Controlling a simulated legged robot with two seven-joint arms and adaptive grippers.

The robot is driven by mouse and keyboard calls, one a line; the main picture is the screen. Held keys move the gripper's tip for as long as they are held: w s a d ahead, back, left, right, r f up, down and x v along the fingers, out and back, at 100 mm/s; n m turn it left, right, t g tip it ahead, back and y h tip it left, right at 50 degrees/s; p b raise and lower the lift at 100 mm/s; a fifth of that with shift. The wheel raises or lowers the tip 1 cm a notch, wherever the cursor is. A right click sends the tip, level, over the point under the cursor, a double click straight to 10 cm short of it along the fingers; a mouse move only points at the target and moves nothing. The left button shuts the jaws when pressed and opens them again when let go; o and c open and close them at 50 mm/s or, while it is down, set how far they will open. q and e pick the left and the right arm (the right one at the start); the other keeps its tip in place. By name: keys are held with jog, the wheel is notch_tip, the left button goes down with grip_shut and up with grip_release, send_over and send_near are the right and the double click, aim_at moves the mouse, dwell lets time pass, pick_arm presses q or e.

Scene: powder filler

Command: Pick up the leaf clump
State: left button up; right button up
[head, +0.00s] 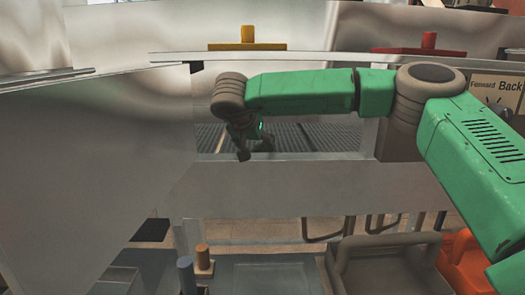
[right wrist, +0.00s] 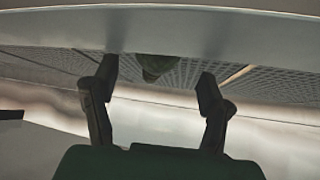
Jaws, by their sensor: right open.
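The leaf clump appears to be the dark green rounded lump (right wrist: 157,67) in the right wrist view, lying on a perforated grate. Its upper part is cut off by a pale metal edge. My right gripper (head: 255,148) hangs down into the opening of the metal machine in the head view. In the right wrist view my right gripper (right wrist: 156,80) has its fingers spread wide, with the clump showing beyond and between them, apparently not touched. I cannot make out the clump in the head view. My left gripper is not in view.
The dark slatted grate (head: 310,137) lies inside the metal housing, behind its front wall (head: 290,190). A slanted metal panel (head: 95,150) stands at left. A yellow handle (head: 248,36) and a red handle (head: 429,41) stand behind. A label plate (head: 507,87) is at right.

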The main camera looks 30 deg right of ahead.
aim_at(259, 149)
jog(key=shift+w+d+f, duration=0.1)
jog(key=shift+d+f, duration=0.1)
jog(key=shift+d, duration=0.05)
jog(key=x, duration=0.4)
jog(key=shift+w+d+f, duration=0.1)
jog(key=shift+w+d, duration=0.1)
jog(key=shift+s, duration=0.1)
jog(key=c, duration=1.3)
jog(key=shift+o, duration=0.2)
